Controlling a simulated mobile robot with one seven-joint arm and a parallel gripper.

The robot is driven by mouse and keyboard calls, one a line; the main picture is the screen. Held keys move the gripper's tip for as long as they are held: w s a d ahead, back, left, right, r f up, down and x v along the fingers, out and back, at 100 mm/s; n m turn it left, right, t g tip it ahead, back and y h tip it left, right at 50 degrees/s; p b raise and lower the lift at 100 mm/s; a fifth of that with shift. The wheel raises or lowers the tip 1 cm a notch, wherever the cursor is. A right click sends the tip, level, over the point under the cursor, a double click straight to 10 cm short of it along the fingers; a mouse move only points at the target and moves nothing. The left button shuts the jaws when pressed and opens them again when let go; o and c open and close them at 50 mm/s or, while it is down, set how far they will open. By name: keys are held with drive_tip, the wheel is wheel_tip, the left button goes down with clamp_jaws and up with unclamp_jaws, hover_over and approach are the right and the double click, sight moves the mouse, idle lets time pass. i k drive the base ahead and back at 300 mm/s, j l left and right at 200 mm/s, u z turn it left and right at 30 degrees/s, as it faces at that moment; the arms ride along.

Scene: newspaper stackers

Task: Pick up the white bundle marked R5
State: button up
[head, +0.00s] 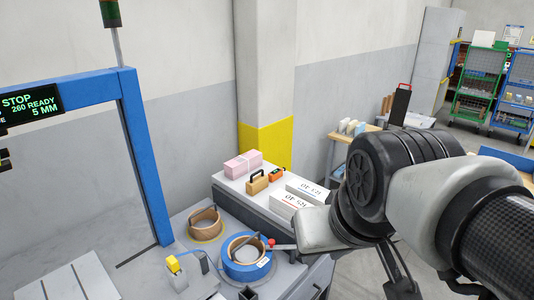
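Two white bundles with dark print lie side by side on the grey bench behind the blue tape roll. The nearer white bundle (292,203) has lettering that appears upside down and seems to include R5, but it is too small to be sure. The farther white bundle (309,190) carries similar print that I cannot read surely. Both lie flat, with the right end of the nearer one close to my arm in the picture. My arm (385,185) fills the right side. The fingers of my gripper are not clearly visible, and I cannot see anything held.
A pink bundle (243,164), a tan block with a dark handle (258,184) and an orange device (278,173) share the bench. Tape rolls, brown (206,222) and blue (248,270), lie in front. A blue frame (146,165) stands left; a yellow-banded pillar (265,140) rises behind.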

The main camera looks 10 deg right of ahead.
sight(283, 202)
drive_tip(key=l+z, duration=0.2)
drive_tip(key=j+u, duration=0.1)
drive_tip(key=u, duration=0.15)
drive_tip(key=i+l+u, duration=0.15)
drive_tip(key=u, duration=0.2)
drive_tip(key=l+u, duration=0.3)
drive_tip(key=i+l+u, duration=0.15)
drive_tip(key=l+u, duration=0.2)
drive_tip(key=i+l+u, duration=0.15)
drive_tip(key=l, duration=0.8)
drive_tip(key=l+u, duration=0.1)
drive_tip(key=l, duration=0.8)
